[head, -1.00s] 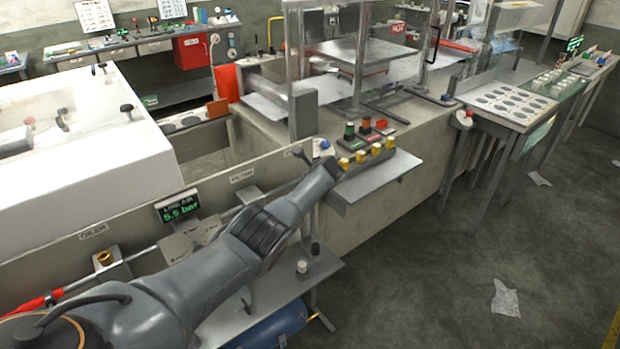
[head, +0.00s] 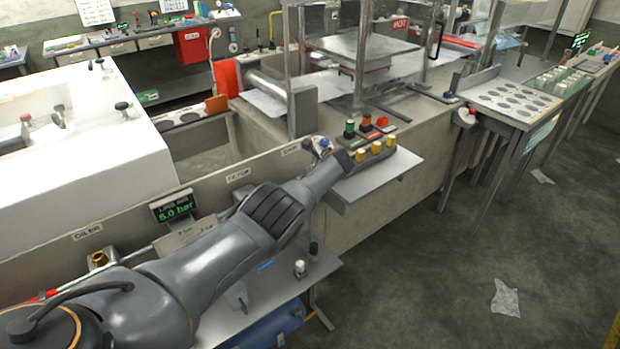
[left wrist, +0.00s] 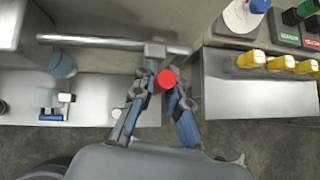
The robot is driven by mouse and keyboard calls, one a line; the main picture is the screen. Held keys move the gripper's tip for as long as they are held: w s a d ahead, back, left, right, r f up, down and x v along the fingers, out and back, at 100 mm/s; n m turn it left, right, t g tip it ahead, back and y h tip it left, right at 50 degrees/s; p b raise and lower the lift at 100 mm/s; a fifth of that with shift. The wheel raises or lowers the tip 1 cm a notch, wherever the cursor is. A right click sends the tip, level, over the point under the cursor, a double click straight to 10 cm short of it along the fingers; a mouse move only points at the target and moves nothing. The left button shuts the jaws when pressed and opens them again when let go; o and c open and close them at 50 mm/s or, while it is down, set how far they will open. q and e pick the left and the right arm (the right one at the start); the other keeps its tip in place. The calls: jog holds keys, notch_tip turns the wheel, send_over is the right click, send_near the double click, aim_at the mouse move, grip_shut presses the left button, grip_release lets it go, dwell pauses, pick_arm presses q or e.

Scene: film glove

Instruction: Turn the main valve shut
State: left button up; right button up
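A red round knob or handle end (left wrist: 166,79) shows in the left wrist view, below a grey metal pipe (left wrist: 110,43) with a block-like joint. My left gripper (left wrist: 164,88) has its two fingers on either side of this red part, apparently touching it. In the head view my left arm comes in from the left and hides both the valve and the gripper's fingers. A small display (head: 174,206) on the trough wall reads 5.0 bar in green. My right gripper is in neither view.
A grey shelf (head: 375,178) with yellow buttons (head: 376,147) lies just right of my wrist. A white knob with a blue top (head: 321,144) stands close by. A lower metal shelf (head: 285,300) is beneath my arm. The floor at right is mostly clear.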

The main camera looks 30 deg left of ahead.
pick_arm(q)
jog(key=o, duration=0.4)
jog(key=shift+f, duration=0.2)
jog(key=shift+r, duration=0.1)
jog(key=shift+s+d+r, duration=0.1)
jog(key=shift+d+r, duration=0.3)
jog(key=v, duration=1)
jog(key=shift+s+d+r, duration=0.15)
jog(key=shift+s+r, duration=0.1)
jog(key=shift+r, duration=0.05)
